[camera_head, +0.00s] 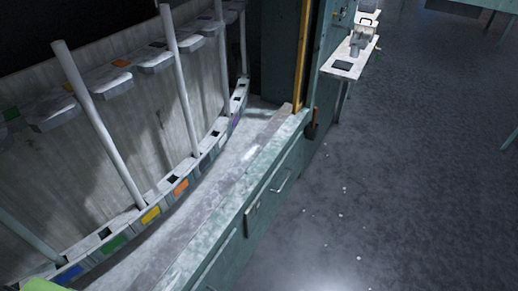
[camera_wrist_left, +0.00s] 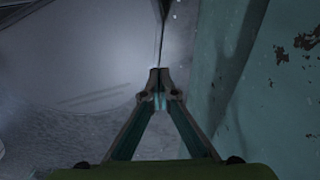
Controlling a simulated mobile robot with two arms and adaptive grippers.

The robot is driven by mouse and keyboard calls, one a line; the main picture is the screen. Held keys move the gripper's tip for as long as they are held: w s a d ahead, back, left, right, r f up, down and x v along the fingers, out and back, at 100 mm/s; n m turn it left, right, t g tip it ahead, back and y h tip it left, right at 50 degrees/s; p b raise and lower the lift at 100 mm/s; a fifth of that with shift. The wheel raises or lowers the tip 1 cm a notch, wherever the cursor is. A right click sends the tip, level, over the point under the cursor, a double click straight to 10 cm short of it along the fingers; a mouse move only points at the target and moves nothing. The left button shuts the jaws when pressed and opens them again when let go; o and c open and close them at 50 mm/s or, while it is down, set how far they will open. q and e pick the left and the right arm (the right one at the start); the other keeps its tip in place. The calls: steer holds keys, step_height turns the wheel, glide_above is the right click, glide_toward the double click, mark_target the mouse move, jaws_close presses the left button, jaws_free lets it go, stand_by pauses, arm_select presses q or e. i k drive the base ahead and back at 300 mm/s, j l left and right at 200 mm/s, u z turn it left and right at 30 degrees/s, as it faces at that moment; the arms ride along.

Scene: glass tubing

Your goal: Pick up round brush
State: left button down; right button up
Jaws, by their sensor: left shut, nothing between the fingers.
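My left gripper (camera_wrist_left: 161,82) shows in the left wrist view, with its two fingertips together and nothing seen between them. A thin dark upright shape (camera_wrist_left: 161,28) lies just beyond the fingertips; I cannot tell what it is. In the head view a small tool with an orange handle and a dark lower part (camera_head: 312,125) hangs at the end of the green cabinet; it is too small to tell whether it is the round brush. Neither gripper shows clearly in the head view, and my right gripper is not in view.
A long green cabinet with drawers (camera_head: 235,240) runs along the left, below a curved rack with colored labels (camera_head: 150,214) and several pale tubes (camera_head: 100,125). A small white table (camera_head: 345,66) stands at the back. The grey floor (camera_head: 420,180) on the right is mostly clear, with small white bits.

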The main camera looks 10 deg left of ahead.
mark_target(315, 109)
steer(key=i+l+u, duration=0.35)
steer(key=i+l, duration=0.5)
steer(key=i, duration=0.1)
